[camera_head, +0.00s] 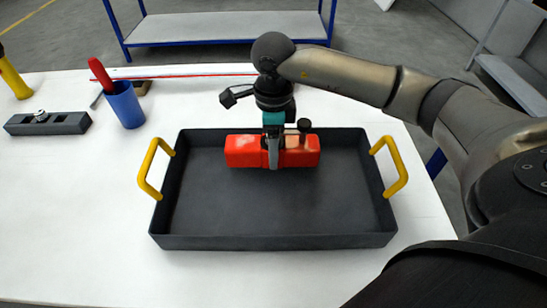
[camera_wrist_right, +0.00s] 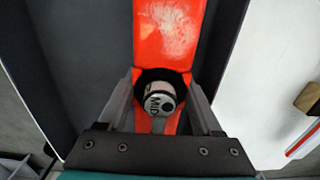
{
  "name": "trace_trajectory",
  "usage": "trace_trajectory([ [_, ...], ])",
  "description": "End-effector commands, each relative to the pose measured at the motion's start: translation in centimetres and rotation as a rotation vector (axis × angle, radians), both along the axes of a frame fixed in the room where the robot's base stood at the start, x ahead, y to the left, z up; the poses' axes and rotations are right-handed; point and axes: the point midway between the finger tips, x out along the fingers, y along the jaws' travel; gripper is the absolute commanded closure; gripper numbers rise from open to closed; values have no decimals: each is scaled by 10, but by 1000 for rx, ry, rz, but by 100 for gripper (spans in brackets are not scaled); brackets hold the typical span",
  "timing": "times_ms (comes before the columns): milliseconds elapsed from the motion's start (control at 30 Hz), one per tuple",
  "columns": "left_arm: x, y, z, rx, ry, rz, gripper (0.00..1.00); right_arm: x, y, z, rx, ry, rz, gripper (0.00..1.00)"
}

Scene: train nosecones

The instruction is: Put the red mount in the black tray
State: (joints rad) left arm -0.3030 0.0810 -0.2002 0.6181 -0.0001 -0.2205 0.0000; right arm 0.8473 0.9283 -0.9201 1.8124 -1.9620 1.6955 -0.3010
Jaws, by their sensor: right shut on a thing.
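The red mount (camera_head: 243,151) is a long red block with a dark round knob near its middle. In the head view it is over the back part of the black tray (camera_head: 280,241), lying lengthwise from left to right; I cannot tell whether it touches the tray floor. My right gripper (camera_head: 273,158) is shut on the mount near its middle. In the right wrist view the red mount (camera_wrist_right: 168,30) runs up between the fingers of my right gripper (camera_wrist_right: 162,115), with a knob marked "MID". My left gripper is not in view.
The tray has yellow handles (camera_head: 150,168) at both ends. To its left on the white table (camera_head: 75,220) stand a blue cup (camera_head: 125,106) with a red-handled tool, and a dark grey block (camera_head: 47,123). A blue-framed bench (camera_head: 220,27) stands behind. The front left of the table is clear.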

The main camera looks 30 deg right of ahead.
Motion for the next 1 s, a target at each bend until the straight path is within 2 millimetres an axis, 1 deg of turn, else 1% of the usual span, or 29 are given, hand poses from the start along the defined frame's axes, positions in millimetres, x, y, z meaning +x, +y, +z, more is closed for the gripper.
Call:
trace_trajectory([
  [33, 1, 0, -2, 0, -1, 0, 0, -1, 0, -9, 0, 4, 0, 100],
  [100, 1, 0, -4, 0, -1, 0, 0, -1, 0, -21, -1, 4, -1, 100],
  [200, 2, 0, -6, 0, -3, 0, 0, -1, 0, -34, -1, 3, 0, 100],
  [467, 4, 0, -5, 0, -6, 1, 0, 0, 0, -34, -1, -1, 0, 100],
  [567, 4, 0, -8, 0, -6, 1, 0, 0, 0, -38, 0, 0, 0, 100],
  [600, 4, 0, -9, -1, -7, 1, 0, 0, 0, -39, -1, 2, 0, 32],
  [867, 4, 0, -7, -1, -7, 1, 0, 0, 0, -38, -1, 2, 0, 4],
  [1000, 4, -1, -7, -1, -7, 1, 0, 0, 0, -37, -1, 2, 0, 4],
])
